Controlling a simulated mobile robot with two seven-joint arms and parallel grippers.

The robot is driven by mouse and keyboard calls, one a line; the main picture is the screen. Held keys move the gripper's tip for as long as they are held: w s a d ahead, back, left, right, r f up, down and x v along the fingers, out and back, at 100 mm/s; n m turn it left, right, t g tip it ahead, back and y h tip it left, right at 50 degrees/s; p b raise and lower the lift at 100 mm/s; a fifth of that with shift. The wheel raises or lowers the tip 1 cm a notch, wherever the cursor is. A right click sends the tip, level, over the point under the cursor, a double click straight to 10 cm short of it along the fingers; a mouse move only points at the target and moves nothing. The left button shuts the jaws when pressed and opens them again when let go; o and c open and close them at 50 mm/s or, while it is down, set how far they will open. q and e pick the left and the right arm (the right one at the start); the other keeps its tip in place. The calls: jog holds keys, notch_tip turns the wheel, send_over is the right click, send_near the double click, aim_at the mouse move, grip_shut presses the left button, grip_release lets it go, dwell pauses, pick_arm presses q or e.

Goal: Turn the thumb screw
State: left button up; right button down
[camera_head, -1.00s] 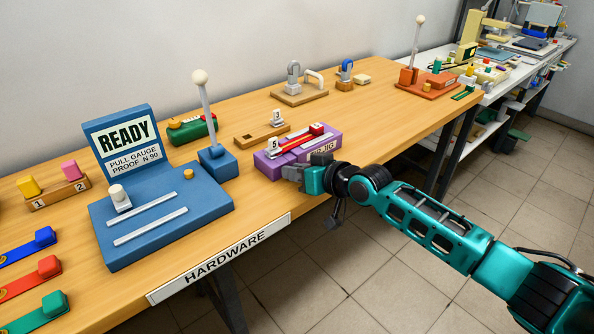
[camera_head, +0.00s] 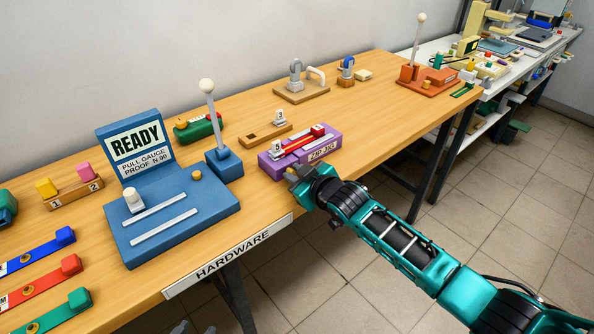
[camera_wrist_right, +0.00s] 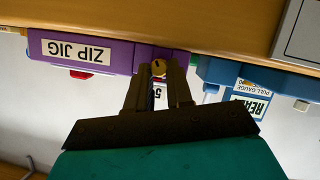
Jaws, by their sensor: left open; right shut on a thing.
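The purple zip jig (camera_head: 330,153) stands at the bench's front edge; its label also shows in the right wrist view (camera_wrist_right: 75,52). The thumb screw is a small brass knob (camera_wrist_right: 158,68) on the jig's front face. My right gripper (camera_head: 293,174) reaches it from the front. In the right wrist view my right gripper (camera_wrist_right: 159,78) has one finger on each side of the knob and is shut on it. In the head view the fingers mostly hide the knob. Only grey tips of my left gripper (camera_head: 195,329) show at the bottom edge, apart and empty.
A blue pull gauge (camera_head: 175,220) reading READY stands left of the jig. Coloured straps (camera_head: 40,285) lie at the front left. The floor before the bench is free.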

dwell(0.3)
jog(key=c, duration=1)
grip_release()
jog(key=shift+s, duration=0.1)
jog(key=v, duration=1.2)
jog(key=shift+s+d+r, duration=0.15)
jog(key=shift+s+d, duration=0.05)
jog(key=shift+s, duration=0.15)
